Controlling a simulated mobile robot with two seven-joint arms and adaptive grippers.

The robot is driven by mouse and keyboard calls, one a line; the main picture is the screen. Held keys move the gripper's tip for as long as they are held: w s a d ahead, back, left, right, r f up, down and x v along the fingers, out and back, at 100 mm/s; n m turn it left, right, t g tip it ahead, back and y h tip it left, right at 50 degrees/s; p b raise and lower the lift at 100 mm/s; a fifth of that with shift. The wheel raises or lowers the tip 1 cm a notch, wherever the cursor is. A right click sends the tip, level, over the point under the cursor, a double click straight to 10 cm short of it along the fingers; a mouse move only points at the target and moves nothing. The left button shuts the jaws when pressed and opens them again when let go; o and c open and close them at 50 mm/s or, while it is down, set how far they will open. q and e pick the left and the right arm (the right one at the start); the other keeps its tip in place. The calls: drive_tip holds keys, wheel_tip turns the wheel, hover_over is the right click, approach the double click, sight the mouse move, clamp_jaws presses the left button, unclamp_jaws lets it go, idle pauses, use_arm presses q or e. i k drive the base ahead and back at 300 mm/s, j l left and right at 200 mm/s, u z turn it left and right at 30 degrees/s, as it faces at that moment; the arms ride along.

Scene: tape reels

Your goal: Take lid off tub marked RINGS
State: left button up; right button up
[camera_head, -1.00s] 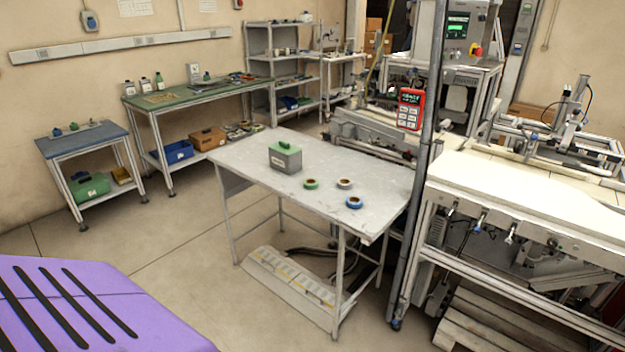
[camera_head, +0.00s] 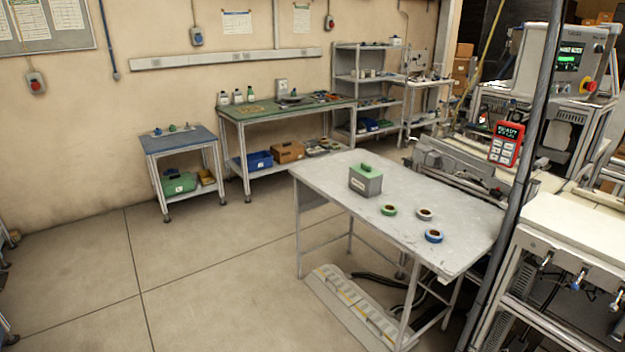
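A grey tub (camera_head: 366,185) with a green lid (camera_head: 367,170) stands upright near the far left part of a light grey table (camera_head: 450,215). The lid sits on the tub and has a raised handle on top. A small pale label shows on the tub's front, too small to read. Three tape reels lie flat to the right of the tub: a green one (camera_head: 388,210), a white one (camera_head: 425,214) and a blue one (camera_head: 434,236). Neither of my grippers is in view.
A grey post (camera_head: 515,190) stands at the table's right, beside a white-topped workbench (camera_head: 570,240). A green-topped bench (camera_head: 290,108) and a small blue-topped table (camera_head: 180,140) stand along the back wall. The floor (camera_head: 220,270) left of the table is clear.

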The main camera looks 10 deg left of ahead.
sight(367, 188)
drive_tip(key=u, duration=0.3)
drive_tip(key=i+j+u, duration=0.1)
drive_tip(key=i+u, duration=0.85)
drive_tip(key=i, duration=0.6)
drive_tip(key=i+u, duration=0.25)
drive_tip(key=i, duration=1.45)
drive_tip(key=i+j+z, duration=0.15)
drive_tip(key=i, duration=0.65)
drive_tip(key=i+l+z, duration=0.1)
drive_tip(key=i+z, duration=0.6)
drive_tip(key=i, duration=0.2)
drive_tip(key=i+j+z, duration=0.15)
drive_tip(key=i+z, duration=0.15)
drive_tip(key=i, duration=0.15)
drive_tip(key=i+l+z, duration=0.1)
drive_tip(key=i+z, duration=0.6)
drive_tip(key=i, duration=0.25)
drive_tip(key=i+j+z, duration=0.15)
drive_tip(key=i+z, duration=0.15)
drive_tip(key=i, duration=0.15)
drive_tip(key=i+l, duration=0.15)
drive_tip(key=i, duration=1.5)
